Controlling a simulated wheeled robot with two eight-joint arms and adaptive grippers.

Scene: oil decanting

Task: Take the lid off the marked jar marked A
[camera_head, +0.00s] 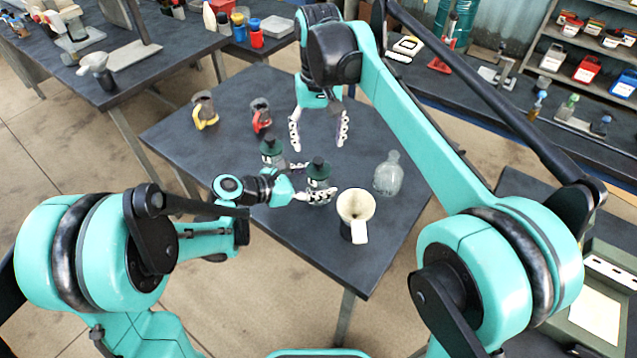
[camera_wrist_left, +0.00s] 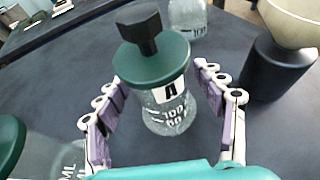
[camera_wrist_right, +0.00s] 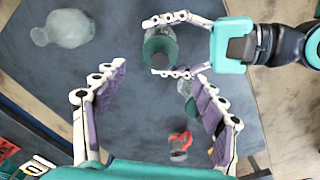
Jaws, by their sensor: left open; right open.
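The jar marked A (camera_wrist_left: 168,108) is clear glass with a dark green lid (camera_wrist_left: 152,58) and a black knob (camera_wrist_left: 140,32) on top. It stands upright on the table with the lid on; it also shows in the head view (camera_head: 318,182). My left gripper (camera_wrist_left: 158,80) is open, its fingers on either side of the jar's body below the lid; contact cannot be told. In the right wrist view the lid (camera_wrist_right: 160,48) lies between my left fingers. My right gripper (camera_head: 318,142) is open and empty, pointing down above and behind the jar.
A second green-lidded jar (camera_head: 271,153) stands close, left of jar A. A clear glass bottle (camera_head: 388,176) stands to the right, and a cream funnel (camera_head: 356,205) on a black stand in front. Yellow-handled (camera_head: 205,112) and red-handled (camera_head: 260,116) vessels stand farther back left.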

